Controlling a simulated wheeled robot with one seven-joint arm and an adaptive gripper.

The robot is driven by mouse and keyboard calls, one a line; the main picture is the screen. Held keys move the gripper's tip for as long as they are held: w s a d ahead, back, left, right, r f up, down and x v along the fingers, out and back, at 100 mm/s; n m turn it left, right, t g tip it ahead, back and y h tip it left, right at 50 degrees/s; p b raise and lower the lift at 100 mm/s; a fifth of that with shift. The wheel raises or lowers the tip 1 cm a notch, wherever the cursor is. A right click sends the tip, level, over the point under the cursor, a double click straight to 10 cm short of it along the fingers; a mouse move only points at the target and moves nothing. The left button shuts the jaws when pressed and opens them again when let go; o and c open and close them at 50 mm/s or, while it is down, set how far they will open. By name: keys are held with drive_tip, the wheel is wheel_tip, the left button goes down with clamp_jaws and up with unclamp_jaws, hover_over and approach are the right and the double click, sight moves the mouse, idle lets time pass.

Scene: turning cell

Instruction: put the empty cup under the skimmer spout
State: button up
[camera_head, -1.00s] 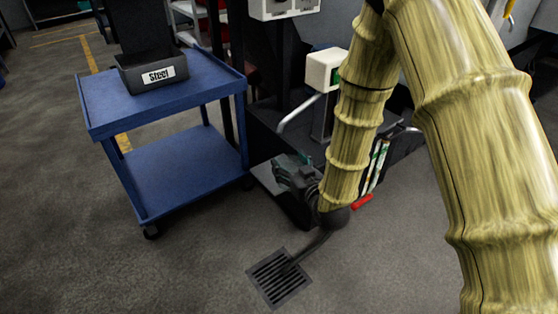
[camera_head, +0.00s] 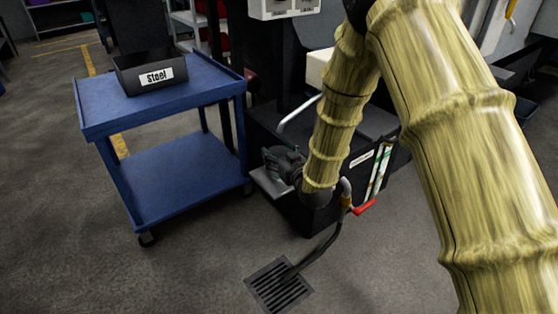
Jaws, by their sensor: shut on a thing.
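My gripper (camera_head: 283,162) is dark and reaches down and left, at the left end of the black tank (camera_head: 294,213), just above a pale ledge (camera_head: 268,183). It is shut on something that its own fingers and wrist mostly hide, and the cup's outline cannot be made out. A cream box (camera_head: 318,66), partly behind my arm, sits above the tank and may belong to the skimmer. The skimmer spout cannot be made out.
A blue cart (camera_head: 165,115) with a black bin labelled Steel (camera_head: 150,75) stands left of the tank. A red-handled valve (camera_head: 364,207) and a dark hose (camera_head: 322,247) are right of my wrist. The hose runs to a floor grate (camera_head: 279,287).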

drive_tip(key=shift+f, duration=0.35)
drive_tip(key=shift+f, duration=0.1)
drive_tip(key=o, duration=1.1)
drive_tip(key=shift+f, duration=0.1)
drive_tip(key=shift+s+d+r, duration=0.1)
drive_tip(key=shift+s+r, duration=0.1)
drive_tip(key=shift+r, duration=0.05)
drive_tip(key=p+v, duration=0.3)
drive_tip(key=v, duration=0.8)
drive_tip(key=shift+s+p, duration=0.35)
drive_tip(key=shift+p, duration=0.05)
drive_tip(key=shift+d+f, duration=0.15)
drive_tip(key=shift+f, duration=0.05)
